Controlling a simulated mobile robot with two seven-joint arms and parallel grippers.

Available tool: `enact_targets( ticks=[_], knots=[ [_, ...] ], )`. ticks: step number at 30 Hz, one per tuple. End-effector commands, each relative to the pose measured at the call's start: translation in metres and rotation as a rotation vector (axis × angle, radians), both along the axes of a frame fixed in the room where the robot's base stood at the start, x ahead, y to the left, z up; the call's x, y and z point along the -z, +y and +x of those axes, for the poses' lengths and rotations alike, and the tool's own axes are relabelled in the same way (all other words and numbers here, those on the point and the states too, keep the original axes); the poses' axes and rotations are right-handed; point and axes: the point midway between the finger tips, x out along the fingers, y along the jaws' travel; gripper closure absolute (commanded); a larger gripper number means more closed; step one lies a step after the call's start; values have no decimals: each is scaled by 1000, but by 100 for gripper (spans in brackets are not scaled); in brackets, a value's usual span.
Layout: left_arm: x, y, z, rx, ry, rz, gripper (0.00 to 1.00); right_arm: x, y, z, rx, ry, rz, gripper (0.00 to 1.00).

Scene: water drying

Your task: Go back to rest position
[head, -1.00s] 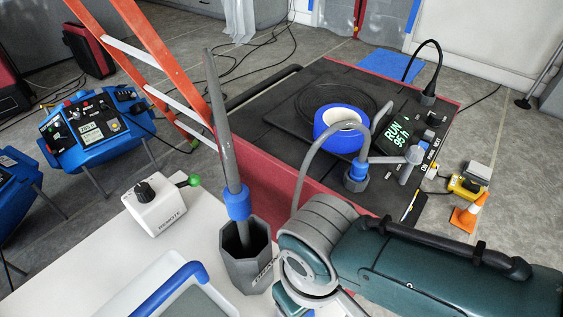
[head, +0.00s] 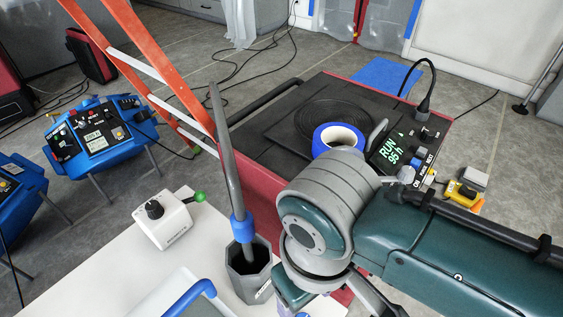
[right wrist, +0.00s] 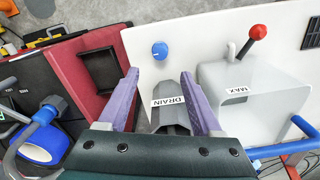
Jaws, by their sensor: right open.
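My right arm comes in from the right in the head view and its wrist hangs over the front of the machine; its fingers are hidden there. In the right wrist view my right gripper (right wrist: 160,75) is open, its two purple fingers apart. A dark grey holder labelled DRAIN (right wrist: 170,118) shows between and below the fingers; I see no grip on it. In the head view the grey holder (head: 247,272) stands on the white table (head: 110,275), with a grey rod (head: 222,135) with a blue collar leaning upright in it. My left gripper is not in view.
The black-topped machine (head: 272,128) carries a blue tape roll (head: 338,138) and a lit RUN display (head: 392,148). A white remote box (head: 163,220) stands on the table. An orange ladder (head: 150,60) rises behind. A grey MAX box (right wrist: 245,100) is right of the gripper.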

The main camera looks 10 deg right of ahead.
Motion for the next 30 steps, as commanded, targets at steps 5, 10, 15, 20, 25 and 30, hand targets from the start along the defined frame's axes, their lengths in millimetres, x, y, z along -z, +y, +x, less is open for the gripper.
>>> enact_targets(
  ticks=[5,10,15,20,25,30],
  knots=[
    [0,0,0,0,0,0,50,0,0,0,0,0,0,34],
    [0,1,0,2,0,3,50,-1,2,-4,0,-2,15,34],
    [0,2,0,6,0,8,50,-17,8,-23,26,-39,109,34],
    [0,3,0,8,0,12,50,-49,-17,-44,98,-126,161,34],
    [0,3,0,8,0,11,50,-82,-57,-63,162,-212,135,34],
    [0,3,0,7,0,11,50,-115,-98,-82,204,-285,70,34]
  ],
)
